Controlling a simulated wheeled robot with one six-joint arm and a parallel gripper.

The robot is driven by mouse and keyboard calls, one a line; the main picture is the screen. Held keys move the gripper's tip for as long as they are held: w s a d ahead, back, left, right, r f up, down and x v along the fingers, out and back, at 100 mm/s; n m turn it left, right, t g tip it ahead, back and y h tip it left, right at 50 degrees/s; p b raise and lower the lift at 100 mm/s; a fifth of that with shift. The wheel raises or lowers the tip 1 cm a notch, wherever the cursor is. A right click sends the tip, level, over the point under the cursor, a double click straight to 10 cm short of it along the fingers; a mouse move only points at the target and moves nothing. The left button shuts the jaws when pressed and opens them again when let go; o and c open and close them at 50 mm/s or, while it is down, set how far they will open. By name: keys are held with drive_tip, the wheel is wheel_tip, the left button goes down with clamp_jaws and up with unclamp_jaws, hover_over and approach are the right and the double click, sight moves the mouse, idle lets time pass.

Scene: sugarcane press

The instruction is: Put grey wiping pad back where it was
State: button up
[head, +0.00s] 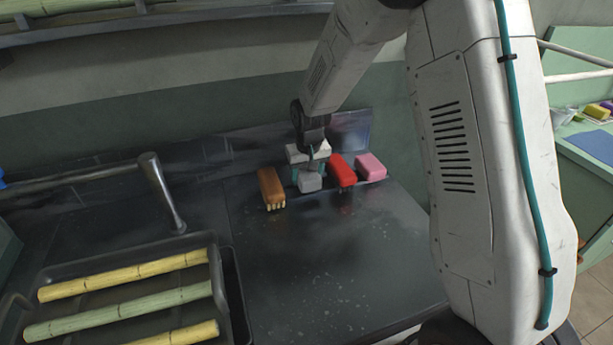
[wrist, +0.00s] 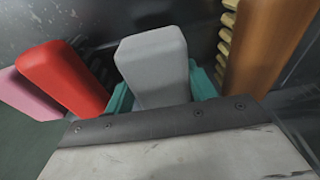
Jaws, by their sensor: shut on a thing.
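The grey wiping pad (head: 310,182) is at the back of the dark counter, between a brown brush and a red brush. My gripper (head: 311,171) is above and behind it, with its teal fingers on both sides of the pad. In the wrist view the grey pad (wrist: 154,62) sits between the teal fingertips (wrist: 160,95), and the gripper is shut on it. The gripper's body hides the pad's near end in that view. I cannot tell whether the pad's underside touches the counter.
The brown brush (head: 271,187) stands close on the left, the red brush (head: 342,171) close on the right, with a pink block (head: 370,167) beyond it. A tray (head: 228,291) of cane pieces lies front left. The counter (head: 330,260) in front is clear.

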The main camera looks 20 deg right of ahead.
sight(309, 175)
drive_tip(key=shift+f, duration=0.4)
drive_tip(key=shift+f, duration=0.55)
drive_tip(key=o, duration=1.1)
wheel_tip(309, 175, up, 13)
drive_tip(key=s, duration=0.2)
